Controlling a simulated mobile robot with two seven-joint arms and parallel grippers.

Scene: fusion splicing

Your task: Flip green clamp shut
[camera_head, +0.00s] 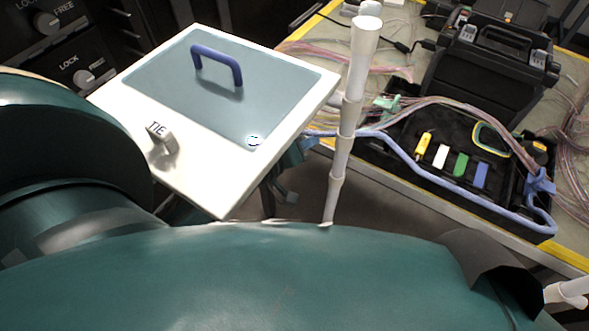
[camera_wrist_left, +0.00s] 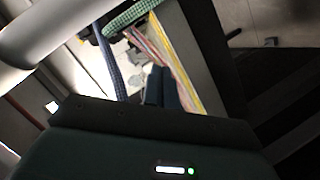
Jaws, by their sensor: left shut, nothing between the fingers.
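The green clamp (camera_head: 461,164) appears as a small green tab in the black case, between a white tab and a blue tab. At this size I cannot tell whether it is open or shut. My left arm crosses the bottom of the head view and ends in a dark grey gripper part at the lower right, well apart from the clamp; its fingertips are hidden there. In the left wrist view my left gripper (camera_wrist_left: 161,88) has its dark fingers together and empty, pointing toward cables. The green clamp cannot be made out there. My right gripper is not in view.
The black case (camera_head: 410,185), edged by a blue tube (camera_head: 400,155), lies on the yellow-edged table. A black device (camera_head: 485,70) stands behind it. A white pole (camera_head: 352,110) rises beside a white panel (camera_head: 190,180) with a blue handle (camera_head: 218,62). Loose cables (camera_wrist_left: 170,60) hang near the fingers.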

